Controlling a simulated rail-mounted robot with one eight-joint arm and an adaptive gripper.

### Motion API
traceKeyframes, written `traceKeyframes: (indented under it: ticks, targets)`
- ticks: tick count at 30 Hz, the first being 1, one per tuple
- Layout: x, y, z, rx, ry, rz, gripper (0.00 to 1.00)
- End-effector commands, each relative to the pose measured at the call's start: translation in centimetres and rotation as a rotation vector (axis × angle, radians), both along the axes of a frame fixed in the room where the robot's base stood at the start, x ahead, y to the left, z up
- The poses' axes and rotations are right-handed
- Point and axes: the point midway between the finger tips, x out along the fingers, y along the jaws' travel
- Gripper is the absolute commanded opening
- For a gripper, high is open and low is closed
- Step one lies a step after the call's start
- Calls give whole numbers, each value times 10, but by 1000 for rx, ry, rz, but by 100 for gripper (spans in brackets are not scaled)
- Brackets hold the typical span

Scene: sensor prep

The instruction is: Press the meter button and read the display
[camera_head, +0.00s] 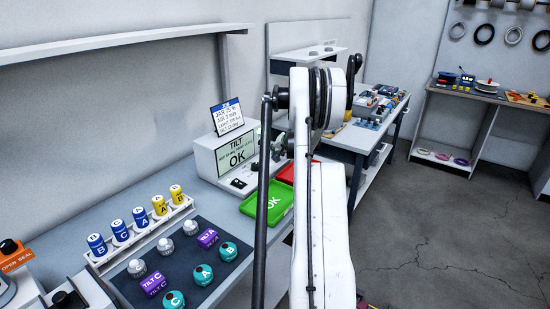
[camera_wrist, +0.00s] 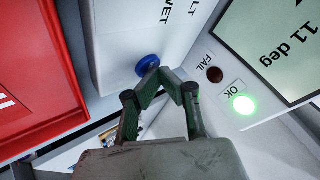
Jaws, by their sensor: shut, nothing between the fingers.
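The meter (camera_head: 205,160) is a white box on the bench, with a pale green display (camera_head: 237,155) reading TILT and OK in the head view; its small middle line is too small to read. In the wrist view the display (camera_wrist: 275,40) shows upside down, with "11 deg" legible and part cut off. The green OK lamp (camera_wrist: 237,103) is lit and the FAIL lamp (camera_wrist: 214,75) is dark red. My gripper (camera_wrist: 155,80) is shut and empty, its tips right by a blue button (camera_wrist: 148,66) on a white panel. Whether they touch is unclear.
A green OK tray (camera_head: 267,203) and a red tray (camera_head: 286,173) sit by the meter; the red tray (camera_wrist: 35,70) fills the wrist view's left. A dark mat (camera_head: 205,281) holds several sensors. A rack (camera_head: 133,242) holds several labelled cylinders. A job card (camera_head: 227,116) stands on the meter.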

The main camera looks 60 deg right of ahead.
Motion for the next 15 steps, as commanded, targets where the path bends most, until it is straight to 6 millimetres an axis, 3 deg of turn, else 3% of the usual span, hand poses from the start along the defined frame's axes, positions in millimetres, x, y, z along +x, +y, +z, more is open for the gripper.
traceKeyframes:
  ticks: [15]
  targets:
    - [0,0,6,1,0,1,0]
